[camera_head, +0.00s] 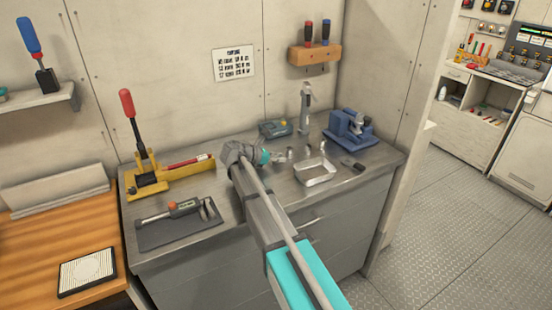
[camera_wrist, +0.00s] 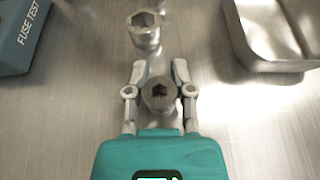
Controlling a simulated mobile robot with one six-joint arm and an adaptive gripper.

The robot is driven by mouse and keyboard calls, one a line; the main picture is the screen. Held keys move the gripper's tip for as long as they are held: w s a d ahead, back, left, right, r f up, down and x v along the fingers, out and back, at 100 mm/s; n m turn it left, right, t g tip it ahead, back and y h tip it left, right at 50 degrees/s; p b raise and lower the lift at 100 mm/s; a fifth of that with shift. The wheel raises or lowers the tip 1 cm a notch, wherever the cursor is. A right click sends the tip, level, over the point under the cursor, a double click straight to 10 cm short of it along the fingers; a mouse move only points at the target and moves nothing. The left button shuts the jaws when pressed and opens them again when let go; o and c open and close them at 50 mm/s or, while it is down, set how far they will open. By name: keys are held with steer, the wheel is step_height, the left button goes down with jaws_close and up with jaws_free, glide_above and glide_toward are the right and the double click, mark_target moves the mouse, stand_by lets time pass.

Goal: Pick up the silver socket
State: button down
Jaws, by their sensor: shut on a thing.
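My gripper (camera_wrist: 159,72) points down the wrist view, with one finger on each side of a silver socket (camera_wrist: 160,96). The jaws are shut on this socket, and its dark hollow end faces the camera. A second silver socket (camera_wrist: 145,30) stands just beyond the fingertips, apart from the held one. In the head view my gripper (camera_head: 276,158) is low over the steel worktop, and the held socket is too small there to tell apart clearly. Other small silver pieces (camera_head: 308,151) stand to its right.
A metal tray (camera_head: 316,178) lies right of my gripper, its corner also in the wrist view (camera_wrist: 272,60). A fuse tester (camera_wrist: 22,35) lies at the wrist view's upper left. A blue vise (camera_head: 348,130) stands behind right, a yellow lever tool (camera_head: 148,178) at left.

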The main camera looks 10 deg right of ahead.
steer(key=shift+r, duration=0.2)
step_height(320, 180, up, 2)
steer(key=shift+p, duration=1.2)
steer(key=s+d+r+p, duration=0.2)
steer(key=s+r+p, duration=0.3)
steer(key=s, duration=0.1)
steer(key=s+d+r+p, duration=0.3)
steer(key=s+r+p, duration=0.2)
steer(key=s, duration=0.1)
steer(key=shift+s+d+r+p, duration=0.3)
steer(key=shift+s+d+r, duration=0.05)
steer(key=shift+s, duration=0.05)
steer(key=shift+d, duration=0.15)
